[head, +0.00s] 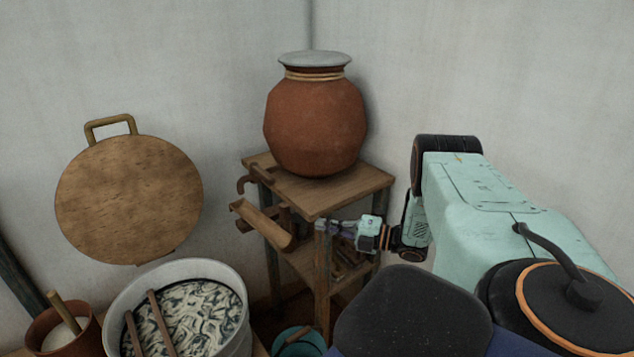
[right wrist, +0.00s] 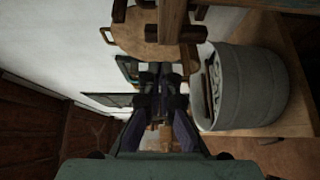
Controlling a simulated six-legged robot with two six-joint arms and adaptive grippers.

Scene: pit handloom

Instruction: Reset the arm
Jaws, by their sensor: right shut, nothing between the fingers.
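My right arm comes in from the right in the head view. Its gripper (head: 338,227) is in front of the wooden stand (head: 330,190), near its front post and below its top. The gripper is shut with nothing in it. In the right wrist view the fingers (right wrist: 160,75) point away from the camera and lie close together. I cannot tell from these views whether the gripper touches the stand. My left gripper is not in view.
A clay pot (head: 316,120) with a grey lid stands on the stand. A wooden spout (head: 262,224) juts from its left side. A round wooden lid (head: 130,200) leans at the wall. A grey tub (head: 236,345), a brown pot (head: 84,343) and a teal bucket (head: 300,345) stand below.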

